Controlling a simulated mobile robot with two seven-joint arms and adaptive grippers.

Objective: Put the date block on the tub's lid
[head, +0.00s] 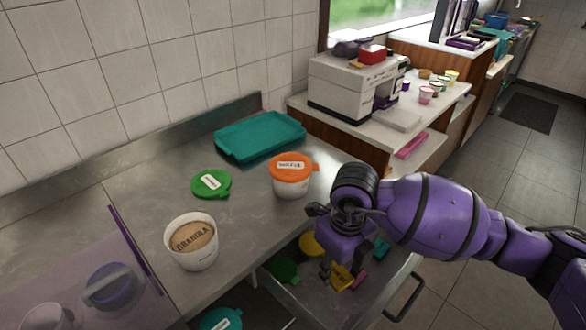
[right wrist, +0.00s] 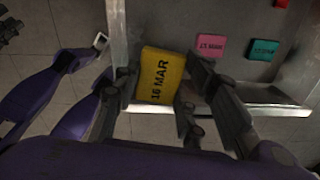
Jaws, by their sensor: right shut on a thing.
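My right gripper (head: 342,268) is shut on a yellow date block (head: 341,277), pointing down over the open drawer. In the right wrist view the block (right wrist: 160,76) reads "16 MAR" and sits between the two fingers; its height above the drawer floor is hard to tell. On the counter, a white granola tub (head: 192,252) stands with its brown contents showing. A green lid (head: 210,183) with a white label lies behind it. A white tub (head: 291,190) wears an orange lid (head: 289,161) labelled "WAFER". My left gripper does not show.
A teal tray (head: 260,136) lies at the back. A clear panel (head: 75,250) stands at left. Counter between tub and lids is free.

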